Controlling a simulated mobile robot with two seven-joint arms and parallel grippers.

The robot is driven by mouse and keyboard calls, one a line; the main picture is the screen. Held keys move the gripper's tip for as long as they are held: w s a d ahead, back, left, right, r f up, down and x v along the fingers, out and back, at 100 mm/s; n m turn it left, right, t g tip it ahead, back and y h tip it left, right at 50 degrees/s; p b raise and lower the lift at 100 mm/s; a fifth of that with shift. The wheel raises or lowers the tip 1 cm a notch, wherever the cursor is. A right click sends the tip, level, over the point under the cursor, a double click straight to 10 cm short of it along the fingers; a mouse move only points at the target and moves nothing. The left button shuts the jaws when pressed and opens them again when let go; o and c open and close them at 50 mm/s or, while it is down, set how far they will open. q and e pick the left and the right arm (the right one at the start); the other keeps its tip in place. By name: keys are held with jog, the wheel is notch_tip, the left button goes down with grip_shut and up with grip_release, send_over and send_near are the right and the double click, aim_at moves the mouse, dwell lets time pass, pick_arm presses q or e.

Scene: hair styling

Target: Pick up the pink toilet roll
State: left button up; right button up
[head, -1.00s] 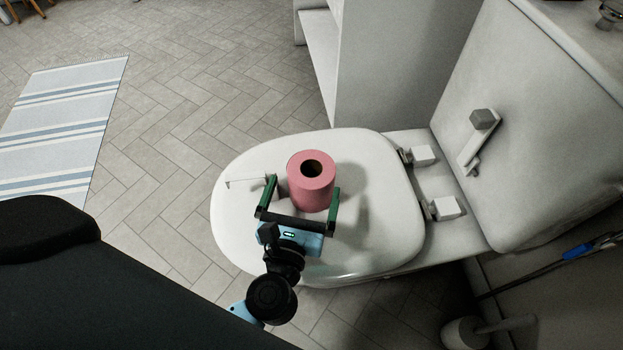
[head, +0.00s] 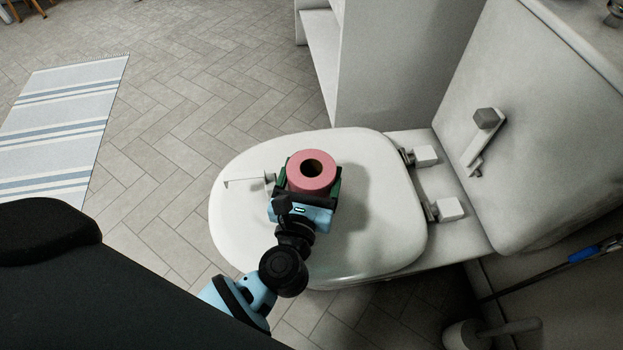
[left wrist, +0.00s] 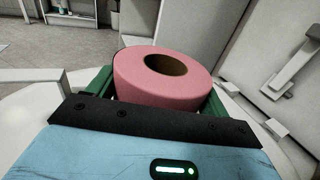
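The pink toilet roll (head: 311,178) stands upright on the closed white toilet lid (head: 245,225), its dark core hole facing up. My left gripper (head: 310,183) is low at the lid, with a green finger on each side of the roll. The fingers are spread about as wide as the roll; I see no clear grip on it. In the left wrist view the roll (left wrist: 160,92) sits between the fingers, just beyond the black bar, which hides its lower part. My right gripper is not in view.
The toilet's cistern (head: 555,120) rises on the right, with hinges (head: 445,209) at the lid's rear. A tall white cabinet (head: 400,65) stands behind. A small thin pale item (head: 250,180) lies on the lid left of the roll. A striped rug (head: 60,125) lies on the tiled floor.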

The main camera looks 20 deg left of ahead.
pick_arm(q)
jog(key=shift+c, duration=1.4)
notch_tip(320, 180, up, 10)
jog(key=p, duration=0.5)
jog(key=shift+p, duration=0.4)
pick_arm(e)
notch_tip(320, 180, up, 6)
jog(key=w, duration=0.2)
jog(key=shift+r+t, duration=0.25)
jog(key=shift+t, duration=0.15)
pick_arm(q)
jog(key=shift+r, duration=0.1)
